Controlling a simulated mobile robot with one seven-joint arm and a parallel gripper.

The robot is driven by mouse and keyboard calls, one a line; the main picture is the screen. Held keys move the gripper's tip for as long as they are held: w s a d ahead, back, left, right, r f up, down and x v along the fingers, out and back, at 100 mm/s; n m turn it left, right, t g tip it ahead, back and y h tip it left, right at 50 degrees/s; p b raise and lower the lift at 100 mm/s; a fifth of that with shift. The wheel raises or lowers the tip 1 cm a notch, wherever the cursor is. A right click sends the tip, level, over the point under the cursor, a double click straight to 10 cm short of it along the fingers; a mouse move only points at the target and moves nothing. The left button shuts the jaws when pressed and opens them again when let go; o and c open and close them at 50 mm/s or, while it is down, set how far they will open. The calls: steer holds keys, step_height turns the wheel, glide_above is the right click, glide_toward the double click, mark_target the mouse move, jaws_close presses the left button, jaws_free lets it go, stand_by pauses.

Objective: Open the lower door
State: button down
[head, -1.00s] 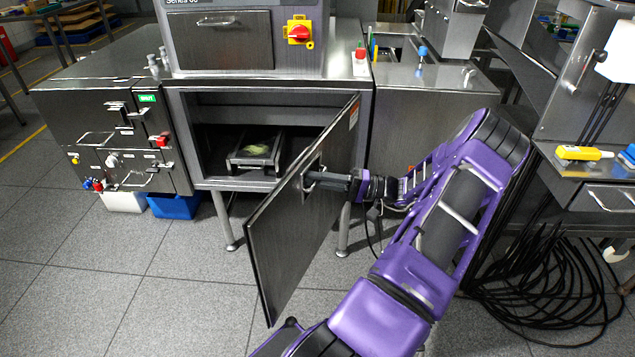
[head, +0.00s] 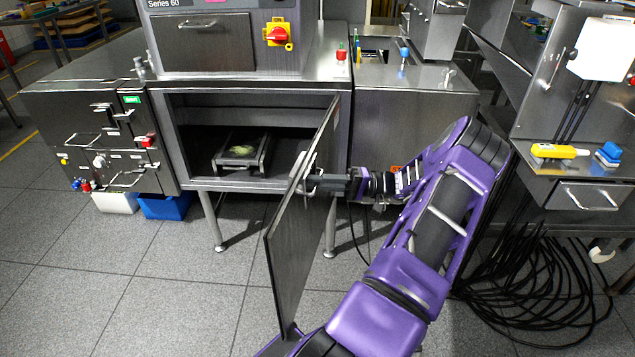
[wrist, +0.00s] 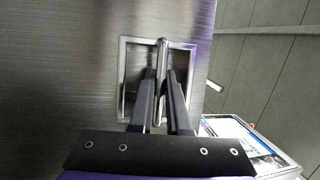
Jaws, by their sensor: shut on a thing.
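The lower door (head: 292,245) is a grey metal panel hinged at the right side of the cabinet opening. It stands swung well out toward me, seen nearly edge-on in the head view. Its handle (wrist: 161,68) is a vertical metal bar in a recessed rectangular frame, in the wrist view. My gripper (head: 312,183) is at the door's handle side, and in the wrist view its two dark fingers (wrist: 163,92) are shut on the bar. The cabinet's inside (head: 205,140) is exposed. My purple arm hides part of the floor and the door's lower end.
A small metal tray (head: 241,152) with a pale greenish item stands inside the cabinet. A side cabinet (head: 90,140) with knobs is at left, and a bench with a yellow tool (head: 560,150) at right. Black cables (head: 530,285) coil on the floor. Floor at lower left is clear.

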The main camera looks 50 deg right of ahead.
steer(key=shift+d+r, duration=0.1)
stand_by(0.3)
steer(key=c, duration=0.9)
jaws_free()
steer(key=shift+s, duration=0.1)
steer(key=v, duration=1.7)
steer(key=shift+d, duration=0.15)
